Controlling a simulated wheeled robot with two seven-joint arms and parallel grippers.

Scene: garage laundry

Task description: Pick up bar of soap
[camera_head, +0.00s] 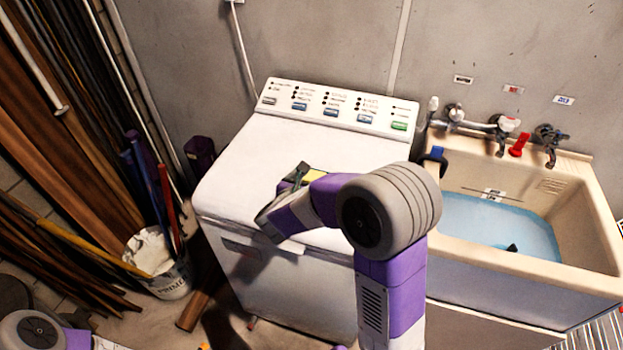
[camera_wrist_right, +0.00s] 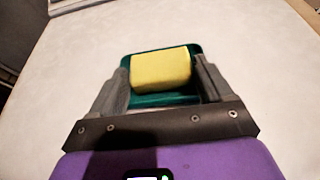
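The bar of soap (camera_wrist_right: 160,68) is a yellow block in a dark green dish (camera_wrist_right: 150,99) on top of the white washing machine (camera_head: 272,150). In the head view only a bit of the yellow soap (camera_head: 314,175) shows beside my right gripper (camera_head: 297,176). In the right wrist view my right gripper (camera_wrist_right: 160,75) is open, with one finger to each side of the soap and near the dish's side edges. I cannot tell whether the fingers touch the dish. My left gripper is not in view; only part of my left arm shows at the bottom left.
A beige sink (camera_head: 582,215) with blue water and taps stands to the right of the machine. The control panel (camera_head: 340,106) rises at the machine's back. A white bucket (camera_head: 160,275) and wooden boards stand at the left. Most of the machine's top is clear.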

